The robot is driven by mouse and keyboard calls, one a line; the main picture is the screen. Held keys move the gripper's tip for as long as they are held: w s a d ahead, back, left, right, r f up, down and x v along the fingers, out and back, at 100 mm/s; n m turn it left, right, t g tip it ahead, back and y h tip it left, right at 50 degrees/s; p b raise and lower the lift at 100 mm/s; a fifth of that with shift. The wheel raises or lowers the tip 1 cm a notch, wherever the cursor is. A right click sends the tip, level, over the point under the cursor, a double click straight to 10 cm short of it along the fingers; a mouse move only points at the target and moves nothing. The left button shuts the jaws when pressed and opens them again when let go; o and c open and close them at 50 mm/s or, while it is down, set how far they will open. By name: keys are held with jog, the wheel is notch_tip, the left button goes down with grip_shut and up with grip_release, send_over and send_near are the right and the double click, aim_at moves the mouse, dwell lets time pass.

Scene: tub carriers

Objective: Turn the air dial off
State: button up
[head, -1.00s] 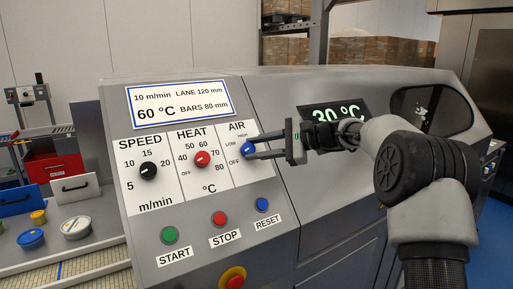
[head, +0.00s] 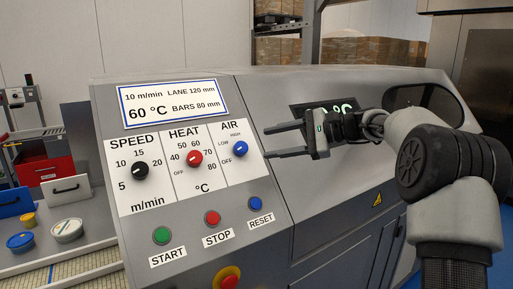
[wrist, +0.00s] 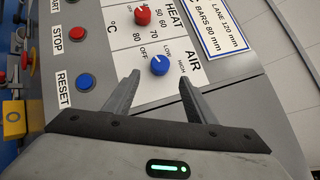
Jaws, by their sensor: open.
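The air dial is a round blue knob (head: 241,149) on the white AIR panel, right of the red heat knob. Its labels read OFF, LOW and HIGH. In the wrist view the air dial (wrist: 159,66) has a white mark that appears to point toward OFF. My gripper (head: 266,144) is open and empty, with its fingertips just right of the dial and apart from it. In the wrist view my gripper (wrist: 159,77) has its two fingers either side of the line to the dial, which stands beyond the tips.
The black speed knob (head: 140,170) and red heat knob (head: 194,158) are to the left. Green start (head: 162,236), red stop (head: 212,218) and blue reset (head: 255,204) buttons lie below. A yellow-ringed red button (head: 228,281) is at the bottom.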

jog(key=v, duration=0.9)
jog(key=shift+d, duration=0.15)
jog(key=shift+s, duration=0.1)
